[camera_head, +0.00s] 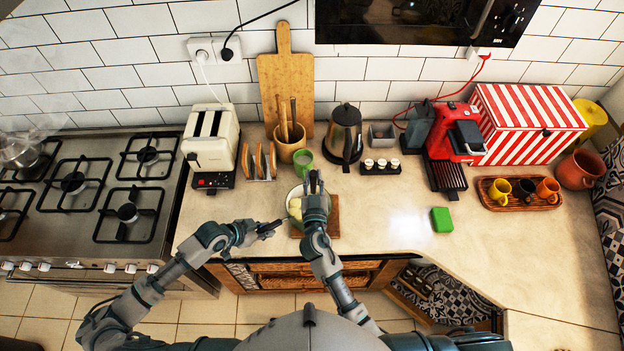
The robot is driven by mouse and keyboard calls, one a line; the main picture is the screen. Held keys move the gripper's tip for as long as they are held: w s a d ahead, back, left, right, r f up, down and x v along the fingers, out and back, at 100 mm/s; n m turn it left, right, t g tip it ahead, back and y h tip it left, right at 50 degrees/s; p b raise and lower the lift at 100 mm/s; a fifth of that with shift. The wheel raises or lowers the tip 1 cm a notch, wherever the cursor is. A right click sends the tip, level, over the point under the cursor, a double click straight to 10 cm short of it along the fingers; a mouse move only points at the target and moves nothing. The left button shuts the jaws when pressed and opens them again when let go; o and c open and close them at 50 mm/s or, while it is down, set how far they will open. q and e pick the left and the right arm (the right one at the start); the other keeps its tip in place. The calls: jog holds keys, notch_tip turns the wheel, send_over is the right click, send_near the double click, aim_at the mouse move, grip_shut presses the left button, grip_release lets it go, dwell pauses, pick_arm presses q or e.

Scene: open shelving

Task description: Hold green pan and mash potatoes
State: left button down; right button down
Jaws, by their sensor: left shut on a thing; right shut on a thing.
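The green pan (291,193) sits on a wooden board (334,222) near the counter's front edge, with pale potatoes (295,205) inside. My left gripper (277,226) is at the pan's lower left side, shut on what seems to be the pan's handle, which is mostly hidden. My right gripper (314,180) is over the pan's right side and hides part of it. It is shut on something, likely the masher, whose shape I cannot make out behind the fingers.
A green cup (303,160), utensil holder (288,148) and toast rack (259,162) stand behind the pan. A kettle (344,135) is behind right. A green sponge (441,220) lies to the right, with clear counter around it. The stove (90,190) is left.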

jog(key=shift+s+r, duration=0.1)
jog(key=shift+s, duration=0.9)
jog(key=shift+w+d, duration=0.2)
jog(key=shift+w, duration=0.5)
dwell(1.3)
jog(key=shift+s+a, duration=0.15)
